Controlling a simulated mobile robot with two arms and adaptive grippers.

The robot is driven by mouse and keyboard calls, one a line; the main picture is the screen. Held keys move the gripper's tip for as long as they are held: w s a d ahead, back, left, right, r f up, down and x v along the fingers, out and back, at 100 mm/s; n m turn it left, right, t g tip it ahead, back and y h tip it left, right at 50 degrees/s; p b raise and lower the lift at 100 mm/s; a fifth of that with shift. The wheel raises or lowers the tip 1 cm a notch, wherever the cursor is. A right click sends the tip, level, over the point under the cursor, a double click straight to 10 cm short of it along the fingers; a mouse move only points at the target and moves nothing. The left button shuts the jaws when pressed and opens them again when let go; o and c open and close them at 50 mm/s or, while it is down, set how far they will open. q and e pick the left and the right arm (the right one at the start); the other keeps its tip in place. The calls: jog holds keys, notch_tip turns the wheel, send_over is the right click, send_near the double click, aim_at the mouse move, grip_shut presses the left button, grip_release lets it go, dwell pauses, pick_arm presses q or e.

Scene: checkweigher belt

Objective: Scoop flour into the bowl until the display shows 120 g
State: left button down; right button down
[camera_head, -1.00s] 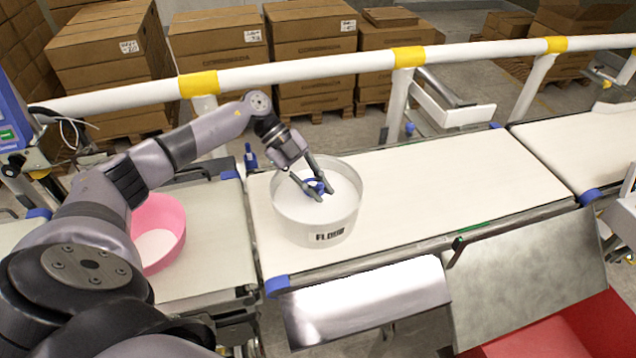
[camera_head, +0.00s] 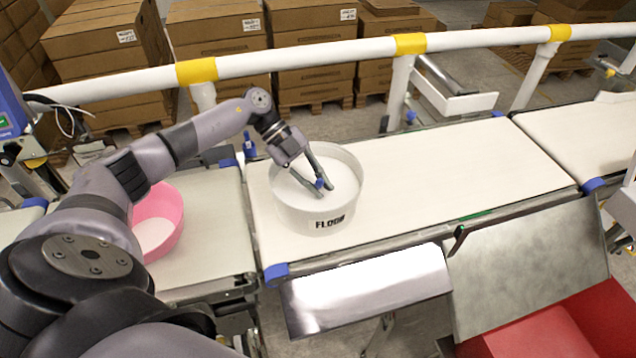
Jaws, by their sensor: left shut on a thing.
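A white tub labelled as flour (camera_head: 318,221) stands upright on the middle belt, with white flour inside. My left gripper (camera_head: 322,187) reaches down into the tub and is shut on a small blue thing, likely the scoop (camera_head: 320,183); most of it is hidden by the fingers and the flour. A pink bowl (camera_head: 172,212) stands on the left belt, partly hidden by my left arm, with some white flour at its bottom. The display's reading cannot be seen; only the edge of a blue unit (camera_head: 10,110) shows at far left. My right gripper is not in view.
The middle belt (camera_head: 450,175) is clear to the right of the tub. A white rail with yellow bands (camera_head: 300,60) runs behind the belts. Metal chutes (camera_head: 370,290) and a red bin (camera_head: 560,335) are in front. Stacked cartons (camera_head: 210,40) stand behind the rail.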

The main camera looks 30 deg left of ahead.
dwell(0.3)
pick_arm(q)
notch_tip(320, 180, up, 4)
jog(key=p, duration=0.4)
jog(key=shift+r, duration=0.25)
notch_tip(320, 180, up, 8)
jog(key=p, duration=0.7)
jog(key=shift+r, duration=0.15)
jog(key=shift+s, duration=0.1)
dwell(0.6)
